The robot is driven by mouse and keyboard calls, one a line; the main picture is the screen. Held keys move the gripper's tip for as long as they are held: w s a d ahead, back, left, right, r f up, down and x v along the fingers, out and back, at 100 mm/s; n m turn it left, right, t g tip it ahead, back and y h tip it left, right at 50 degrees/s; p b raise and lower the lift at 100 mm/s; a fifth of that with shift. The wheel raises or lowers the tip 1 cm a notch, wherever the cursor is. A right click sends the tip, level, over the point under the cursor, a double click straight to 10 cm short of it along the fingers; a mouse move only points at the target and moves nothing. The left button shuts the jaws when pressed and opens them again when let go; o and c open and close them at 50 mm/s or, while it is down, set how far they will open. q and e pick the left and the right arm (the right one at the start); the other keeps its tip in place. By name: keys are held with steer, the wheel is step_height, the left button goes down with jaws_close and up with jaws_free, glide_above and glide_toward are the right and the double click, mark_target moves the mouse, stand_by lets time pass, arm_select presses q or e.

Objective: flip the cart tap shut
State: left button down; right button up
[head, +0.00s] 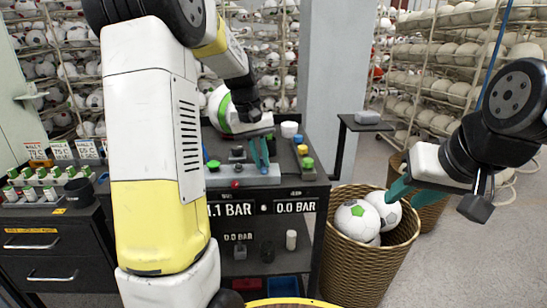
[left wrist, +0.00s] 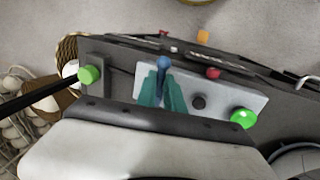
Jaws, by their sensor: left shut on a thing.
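The cart tap has a blue lever (left wrist: 163,66) that rises from the light grey panel (left wrist: 212,88) on the cart. My left gripper (head: 259,157) points down at this panel in the head view. In the left wrist view its two teal fingers (left wrist: 162,88) are shut on the blue lever, with the blue top showing beyond the fingertips. The lever's base is hidden by the fingers. My right gripper (head: 402,188) is at the right, above the wicker basket; its finger gap is unclear.
The dark cart (head: 322,192) bears "1.1 BAR" and "0.0 BAR" displays. A white and green ball (head: 218,104) sits behind my left gripper. Green knobs (left wrist: 243,118) and a red button (left wrist: 213,73) flank the lever. A wicker basket (head: 372,268) of balls stands right of the cart.

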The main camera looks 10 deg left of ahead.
mark_target(257, 175)
arm_select(q)
steer(key=c, duration=1.5)
jaws_free()
steer(key=shift+o, duration=0.2)
step_height(257, 175, up, 8)
steer(key=a, duration=0.1)
steer(key=shift+s+a+f, duration=0.15)
steer(key=shift+s+a, duration=0.05)
steer(key=shift+a, duration=0.05)
